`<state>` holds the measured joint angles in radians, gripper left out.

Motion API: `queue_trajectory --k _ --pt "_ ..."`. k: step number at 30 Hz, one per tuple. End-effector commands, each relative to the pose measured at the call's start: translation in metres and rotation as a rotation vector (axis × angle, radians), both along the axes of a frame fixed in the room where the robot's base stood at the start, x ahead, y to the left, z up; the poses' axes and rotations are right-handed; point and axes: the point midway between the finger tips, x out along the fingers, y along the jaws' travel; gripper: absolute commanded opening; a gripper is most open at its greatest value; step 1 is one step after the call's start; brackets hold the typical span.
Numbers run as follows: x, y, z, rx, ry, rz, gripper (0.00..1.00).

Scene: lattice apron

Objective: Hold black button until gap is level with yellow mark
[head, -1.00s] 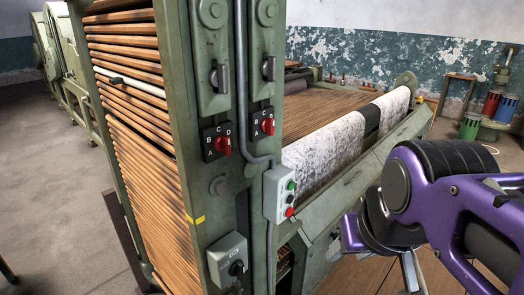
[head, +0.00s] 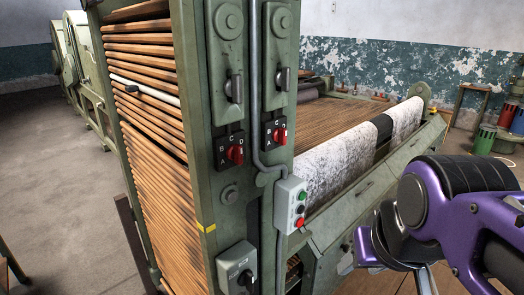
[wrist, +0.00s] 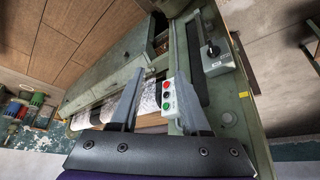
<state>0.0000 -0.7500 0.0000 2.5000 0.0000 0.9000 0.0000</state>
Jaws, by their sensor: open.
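A grey button box (head: 291,205) hangs on the green machine's front post, with a green button on top, a black button (head: 300,209) in the middle and a red one below. The wrist view shows the box upside down, its black button (wrist: 166,95) between my fingers in the picture. My gripper (wrist: 161,72) is open and empty; contact with the box cannot be seen. The yellow mark (head: 205,227) is on the post's edge. A dark gap (head: 150,136) seems to show between the wooden slats, well above the mark; its exact bounds are unclear.
Red rotary switches (head: 235,153) sit higher on the posts. A grey switch box (head: 237,268) with a black knob is below the button box. A conduit (head: 257,100) runs down between the posts. A white fleece-covered apron (head: 335,165) lies behind. Floor at left is open.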

Motion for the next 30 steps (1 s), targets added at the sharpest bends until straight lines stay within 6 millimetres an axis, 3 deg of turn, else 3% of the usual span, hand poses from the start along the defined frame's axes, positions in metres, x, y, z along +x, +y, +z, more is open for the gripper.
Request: queue_trajectory --k 1,8,30 --pt "0.0000 0.0000 0.0000 0.000 0.000 0.000 0.43" --pt "0.0000 0.0000 0.0000 0.000 0.000 0.000 0.01" --pt "0.0000 0.0000 0.0000 0.000 0.000 0.000 0.00"
